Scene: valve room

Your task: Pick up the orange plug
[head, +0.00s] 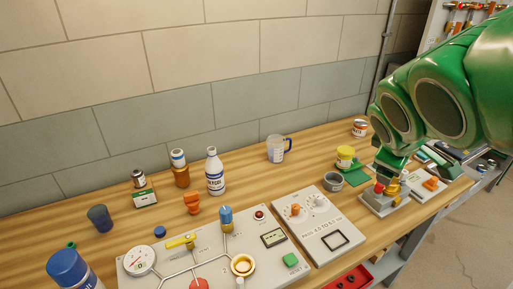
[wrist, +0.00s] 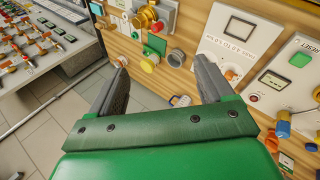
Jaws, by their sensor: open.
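The orange plug (head: 192,203) stands upright on the wooden bench in the head view, behind the valve panel and left of a blue-capped valve. It has a wide rounded top and a narrower waist. In the wrist view an orange piece (wrist: 272,140) at the lower right, beside the blue valve cap, appears to be the same plug. My gripper (wrist: 160,65) is open, with nothing between its two grey fingers. In the head view my arm is at the right, over the bench's right part, well away from the plug. The fingers are hard to make out there.
A white bottle (head: 215,172), an amber jar (head: 181,176) and a dark blue cup (head: 100,218) stand near the plug. The valve panel (head: 150,283) and test panel (head: 350,258) lie in front.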

